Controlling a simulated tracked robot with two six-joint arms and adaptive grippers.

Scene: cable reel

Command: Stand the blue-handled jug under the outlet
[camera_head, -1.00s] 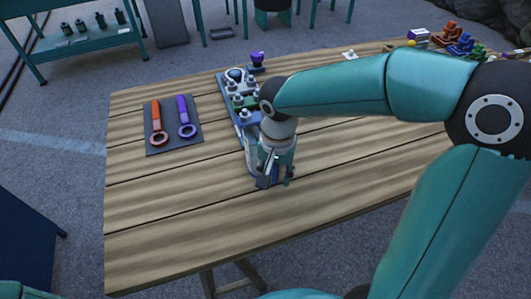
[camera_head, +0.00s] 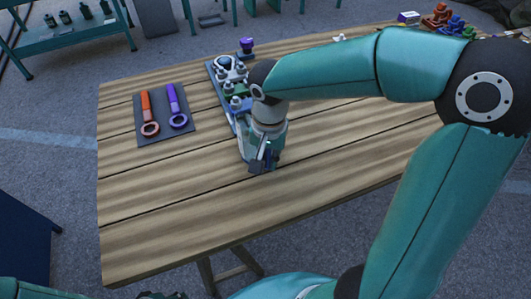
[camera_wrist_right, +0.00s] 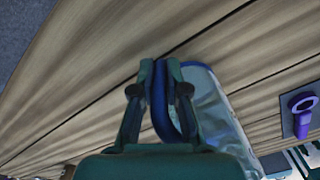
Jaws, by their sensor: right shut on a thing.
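The jug (camera_wrist_right: 212,100) has a pale, see-through body and a blue rim and handle (camera_wrist_right: 160,100). In the right wrist view, my right gripper (camera_wrist_right: 160,72) is shut on the blue handle, with the body just to its right. In the head view, my right gripper (camera_head: 262,163) is low over the wooden table, and hides most of the jug. Just beyond it is a long blue-edged assembly with several knobs (camera_head: 231,88). Which part is the outlet, and whether the jug is under it, I cannot tell.
A dark mat (camera_head: 185,134) with an orange ring spanner (camera_head: 148,115) and a purple one (camera_head: 177,108) lies left on the table (camera_head: 190,215). A purple-topped item (camera_head: 246,45) stands behind the assembly. Coloured parts (camera_head: 440,18) sit far right. The front of the table is clear.

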